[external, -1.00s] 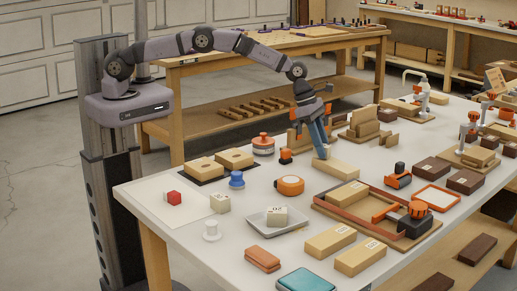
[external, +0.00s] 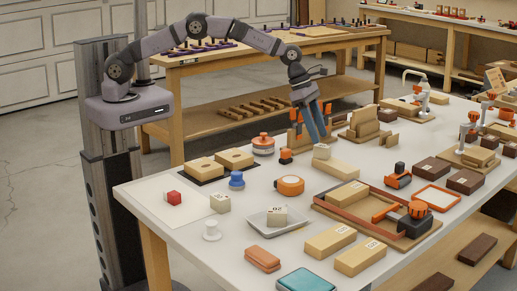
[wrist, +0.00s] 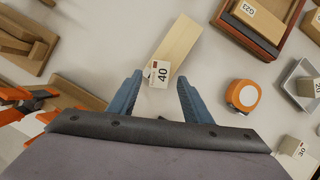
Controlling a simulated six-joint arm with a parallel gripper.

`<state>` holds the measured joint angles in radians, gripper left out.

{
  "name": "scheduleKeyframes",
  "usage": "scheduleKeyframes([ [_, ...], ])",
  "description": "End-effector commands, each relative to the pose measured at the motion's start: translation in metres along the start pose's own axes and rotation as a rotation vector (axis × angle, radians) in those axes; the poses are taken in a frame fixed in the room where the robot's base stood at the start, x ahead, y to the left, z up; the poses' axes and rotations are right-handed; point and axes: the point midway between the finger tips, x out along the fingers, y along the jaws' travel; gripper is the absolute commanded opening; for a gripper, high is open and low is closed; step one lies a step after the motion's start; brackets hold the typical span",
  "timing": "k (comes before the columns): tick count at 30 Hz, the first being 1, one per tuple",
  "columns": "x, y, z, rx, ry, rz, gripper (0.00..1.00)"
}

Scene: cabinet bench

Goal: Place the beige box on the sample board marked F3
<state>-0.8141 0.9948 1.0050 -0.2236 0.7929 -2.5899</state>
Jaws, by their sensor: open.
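A small beige box (external: 321,152) with a label that reads 40 in the wrist view (wrist: 160,73) sits on one end of a long pale beige block (external: 338,168). The block also shows in the wrist view (wrist: 181,45). No F3 mark can be read on it. My gripper (external: 321,138) is open and empty just above the box. In the wrist view its two blue fingers stand apart on either side of the box, clear of it.
Orange-and-beige fixtures stand behind. A grey tray (external: 256,220) holds another small box.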

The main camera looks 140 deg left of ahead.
Motion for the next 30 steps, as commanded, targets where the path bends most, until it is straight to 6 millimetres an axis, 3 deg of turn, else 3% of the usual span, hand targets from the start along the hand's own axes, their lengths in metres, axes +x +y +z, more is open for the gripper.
scheduleKeyframes([
  [6, -0.035, 0.001, 0.000, 0.000, -0.002, 0.001, 0.45],
  [12, -0.059, 0.001, 0.000, 0.000, -0.001, 0.001, 0.45],
  [25, -0.069, -0.002, -0.001, 0.009, 0.003, -0.001, 0.45],
  [30, -0.072, -0.026, -0.003, 0.146, 0.017, -0.014, 0.45],
])
